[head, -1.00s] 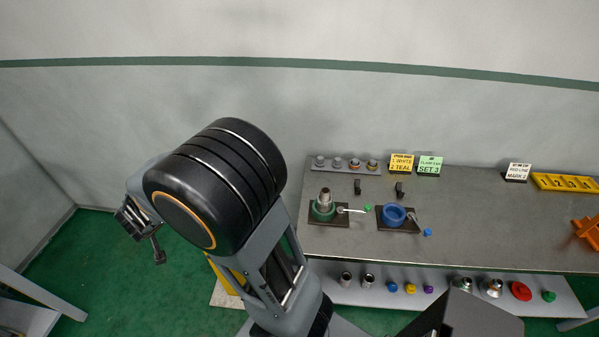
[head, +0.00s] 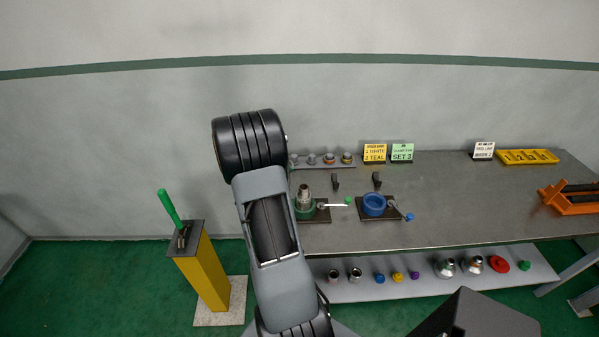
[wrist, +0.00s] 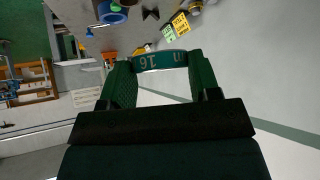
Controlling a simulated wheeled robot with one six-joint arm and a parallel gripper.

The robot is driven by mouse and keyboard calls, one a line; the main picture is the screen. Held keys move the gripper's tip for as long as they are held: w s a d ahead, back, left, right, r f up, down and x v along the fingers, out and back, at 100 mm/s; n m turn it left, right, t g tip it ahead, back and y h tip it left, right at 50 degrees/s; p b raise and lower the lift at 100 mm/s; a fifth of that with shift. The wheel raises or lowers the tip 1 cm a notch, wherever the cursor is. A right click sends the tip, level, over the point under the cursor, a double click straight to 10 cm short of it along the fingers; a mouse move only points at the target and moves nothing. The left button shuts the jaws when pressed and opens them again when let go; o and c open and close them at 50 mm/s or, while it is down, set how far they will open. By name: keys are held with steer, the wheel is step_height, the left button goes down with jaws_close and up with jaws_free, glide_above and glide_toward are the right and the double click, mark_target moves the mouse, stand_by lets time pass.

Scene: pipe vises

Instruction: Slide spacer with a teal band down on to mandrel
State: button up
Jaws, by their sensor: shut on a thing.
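In the wrist view my gripper (wrist: 158,78) is shut on a ring with a teal band (wrist: 160,60), the spacer. In the head view my own arm hides the gripper and the ring. A stepped grey metal post, which looks like the mandrel (head: 304,193), stands upright in the green vise (head: 304,212) at the bench's left end. The ring is apart from the post.
A blue vise (head: 374,205) stands right of the green one. A rack of grey pieces (head: 312,160) and a yellow sign (head: 375,153) are behind. An orange stand (head: 570,198) is at the right. A yellow pedestal (head: 203,272) stands left. The middle of the bench (head: 470,200) is clear.

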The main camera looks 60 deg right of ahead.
steer(key=s+d+m, duration=0.1)
steer(key=s+d+f+m+g+y, duration=0.1)
steer(key=s, duration=0.1)
steer(key=s+d+m+g, duration=0.1)
steer(key=s, duration=0.1)
steer(key=shift+s+d+f+y+b, duration=0.2)
steer(key=shift+d+f+y+b, duration=0.1)
steer(key=shift+a+f+b, duration=0.1)
steer(key=shift+f+b, duration=0.05)
steer(key=shift+b, duration=0.65)
steer(key=shift+f+b, duration=0.2)
steer(key=shift+b, duration=0.15)
step_height(320, 180, down, 5)
steer(key=b, duration=0.6)
steer(key=shift+w, duration=0.1)
steer(key=shift+b, duration=2)
stand_by(0.7)
steer(key=shift+f+b, duration=2.35)
steer(key=shift+b, duration=0.25)
